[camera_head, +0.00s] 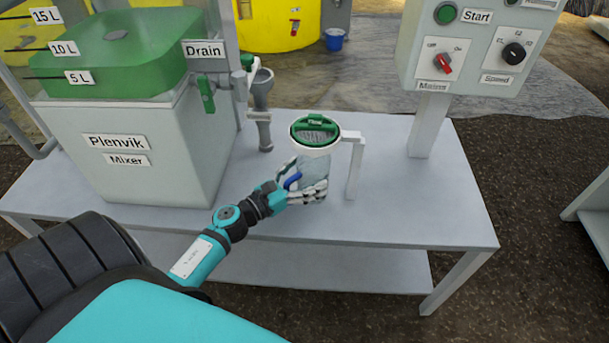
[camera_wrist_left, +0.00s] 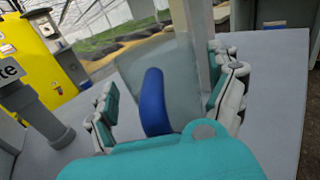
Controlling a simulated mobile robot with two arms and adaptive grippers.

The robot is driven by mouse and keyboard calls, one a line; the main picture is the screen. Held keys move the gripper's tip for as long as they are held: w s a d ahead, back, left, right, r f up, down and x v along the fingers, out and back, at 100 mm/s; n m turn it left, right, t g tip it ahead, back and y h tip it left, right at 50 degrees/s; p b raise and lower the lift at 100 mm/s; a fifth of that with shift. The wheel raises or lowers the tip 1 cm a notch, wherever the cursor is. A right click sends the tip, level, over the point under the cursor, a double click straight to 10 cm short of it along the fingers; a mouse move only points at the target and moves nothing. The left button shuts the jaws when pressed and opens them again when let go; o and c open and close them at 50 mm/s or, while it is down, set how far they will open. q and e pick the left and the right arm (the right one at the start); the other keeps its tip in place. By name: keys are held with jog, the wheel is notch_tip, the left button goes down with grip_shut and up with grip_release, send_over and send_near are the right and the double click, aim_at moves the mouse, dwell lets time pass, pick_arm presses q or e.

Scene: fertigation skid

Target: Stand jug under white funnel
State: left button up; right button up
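The clear jug (camera_head: 316,169) with a blue handle (camera_head: 293,181) is upright at the bench, below the white-rimmed funnel (camera_head: 320,147). The funnel carries a green strainer or lid and hides the jug's top. My left gripper (camera_head: 307,188) is at the jug's handle side. In the left wrist view the blue handle (camera_wrist_left: 153,100) is between its spread fingers, with gaps on both sides, and the jug's clear body (camera_wrist_left: 176,66) is just beyond. Whether the jug's base touches the bench is hard to see. My right gripper is not in view.
A white bracket (camera_head: 354,168) holds the funnel from the right. The mixer (camera_head: 130,150) and its drain valve (camera_head: 206,93) are to the left. A control box (camera_head: 480,45) stands behind right. The bench top (camera_head: 425,205) is clear at the right.

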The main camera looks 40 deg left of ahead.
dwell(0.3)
pick_arm(q)
jog(key=shift+r, duration=0.2)
jog(key=shift+s+a+f, duration=0.15)
jog(key=shift+s, duration=0.4)
jog(key=v, duration=1.1)
jog(key=shift+b, duration=0.35)
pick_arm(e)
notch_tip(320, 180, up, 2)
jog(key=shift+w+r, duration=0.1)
